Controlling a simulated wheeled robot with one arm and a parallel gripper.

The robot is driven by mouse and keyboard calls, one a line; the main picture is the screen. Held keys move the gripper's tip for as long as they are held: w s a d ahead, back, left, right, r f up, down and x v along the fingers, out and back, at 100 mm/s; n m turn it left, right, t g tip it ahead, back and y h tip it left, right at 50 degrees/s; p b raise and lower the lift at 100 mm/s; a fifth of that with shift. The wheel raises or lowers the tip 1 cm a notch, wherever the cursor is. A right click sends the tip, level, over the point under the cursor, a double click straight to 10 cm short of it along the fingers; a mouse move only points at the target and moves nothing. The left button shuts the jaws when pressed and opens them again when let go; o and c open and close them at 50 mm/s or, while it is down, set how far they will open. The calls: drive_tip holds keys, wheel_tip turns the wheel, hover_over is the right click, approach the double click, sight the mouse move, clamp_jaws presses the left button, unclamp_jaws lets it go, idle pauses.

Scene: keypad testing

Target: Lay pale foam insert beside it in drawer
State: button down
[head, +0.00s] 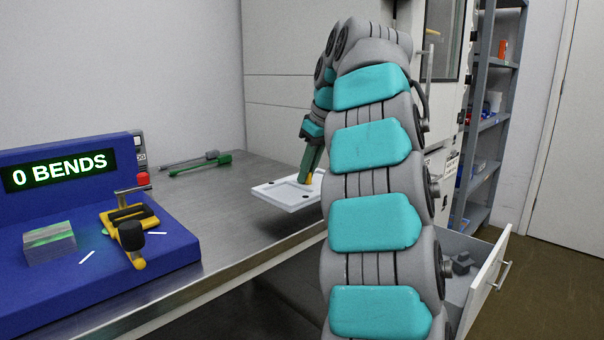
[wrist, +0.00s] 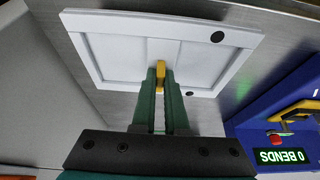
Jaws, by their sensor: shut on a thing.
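The pale foam insert (head: 284,194) is a flat white rectangular panel with a raised rim and dark round spots. In the head view it is at the bench's right front edge; I cannot tell whether it touches the bench. In the wrist view the insert (wrist: 115,52) fills the upper middle, with a yellow tab near its front edge. My gripper (wrist: 161,75) is shut on this tab, which appears to belong to the insert. My gripper (head: 308,178) is partly hidden behind my arm. The open drawer (head: 490,275) is at lower right, with grey pieces (head: 461,264) inside.
A blue test station (head: 90,235) reading "0 BENDS" stands on the metal bench (head: 205,210), with a yellow clamp (head: 130,225) and a greenish block (head: 50,243). Green and grey tools (head: 205,162) lie at the back. Shelves (head: 485,130) stand behind the drawer. My arm hides part of the drawer.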

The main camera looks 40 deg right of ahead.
drive_tip(key=s+a+r, duration=0.2)
drive_tip(key=s+a, duration=0.1)
drive_tip(key=s, duration=0.6)
drive_tip(key=shift+s, duration=0.4)
